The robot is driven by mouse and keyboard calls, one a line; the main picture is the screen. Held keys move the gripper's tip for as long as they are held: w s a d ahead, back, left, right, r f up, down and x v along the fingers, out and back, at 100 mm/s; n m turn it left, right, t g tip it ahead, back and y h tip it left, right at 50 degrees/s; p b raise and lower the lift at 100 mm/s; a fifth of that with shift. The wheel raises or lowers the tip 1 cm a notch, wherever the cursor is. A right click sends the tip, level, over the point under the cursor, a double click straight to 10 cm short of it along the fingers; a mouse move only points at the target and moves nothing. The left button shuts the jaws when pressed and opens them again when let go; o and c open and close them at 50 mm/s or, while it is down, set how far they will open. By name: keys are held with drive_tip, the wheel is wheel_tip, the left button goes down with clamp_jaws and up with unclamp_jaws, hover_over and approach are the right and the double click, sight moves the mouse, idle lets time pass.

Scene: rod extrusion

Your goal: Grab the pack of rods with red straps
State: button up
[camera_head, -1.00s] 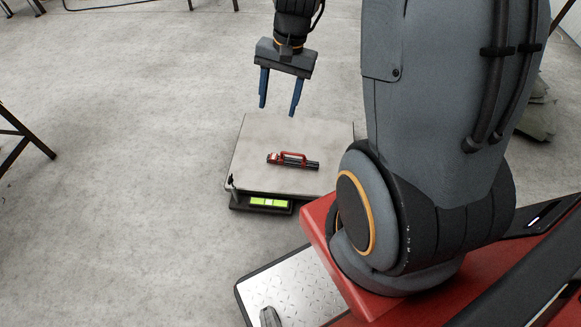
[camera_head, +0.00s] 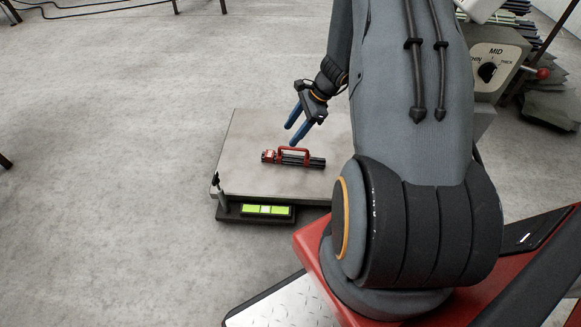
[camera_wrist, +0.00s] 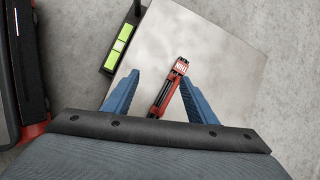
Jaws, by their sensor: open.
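The pack of dark rods with red straps and a red handle (camera_head: 293,158) lies on a flat grey scale plate (camera_head: 245,180). My gripper (camera_head: 296,136) is open and empty, with its blue fingers just above and beside the pack in the head view. In the wrist view the pack (camera_wrist: 168,88) lies between the two blue fingers of my gripper (camera_wrist: 158,95), pointing away and slightly to the right. Its near end is hidden by the gripper body. The fingers look apart from the pack; their exact height above it is hard to tell.
A green display (camera_head: 266,210) sits on the scale's front edge, with a short dark post (camera_head: 222,192) at its front left corner. A machine with a dial marked MID (camera_head: 490,70) stands at the back right.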

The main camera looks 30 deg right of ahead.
sight(287, 155)
drive_tip(key=w+d+f+m+b, duration=0.1)
drive_tip(key=f, duration=0.2)
drive_tip(key=w+d+f+m+b, duration=0.1)
drive_tip(key=d+f+b, duration=0.1)
drive_tip(key=f, duration=0.2)
drive_tip(key=w+d+f+m+t+b, duration=0.1)
drive_tip(key=f+b, duration=0.1)
drive_tip(key=f, duration=0.2)
drive_tip(key=shift+d+f+m, duration=0.15)
drive_tip(key=shift+f+m, duration=0.1)
drive_tip(key=shift+m, duration=0.05)
drive_tip(key=shift+b+x, duration=0.65)
drive_tip(key=shift+x, duration=0.55)
drive_tip(key=shift+w+b+x, duration=0.1)
drive_tip(key=shift+b+x, duration=0.8)
drive_tip(key=shift+x, duration=0.45)
drive_tip(key=shift+w+b+x, duration=0.15)
drive_tip(key=shift+b+x, duration=0.7)
drive_tip(key=shift+x, duration=0.55)
drive_tip(key=shift+d+r, duration=0.1)
drive_tip(key=shift+c, duration=0.3)
clamp_jaws()
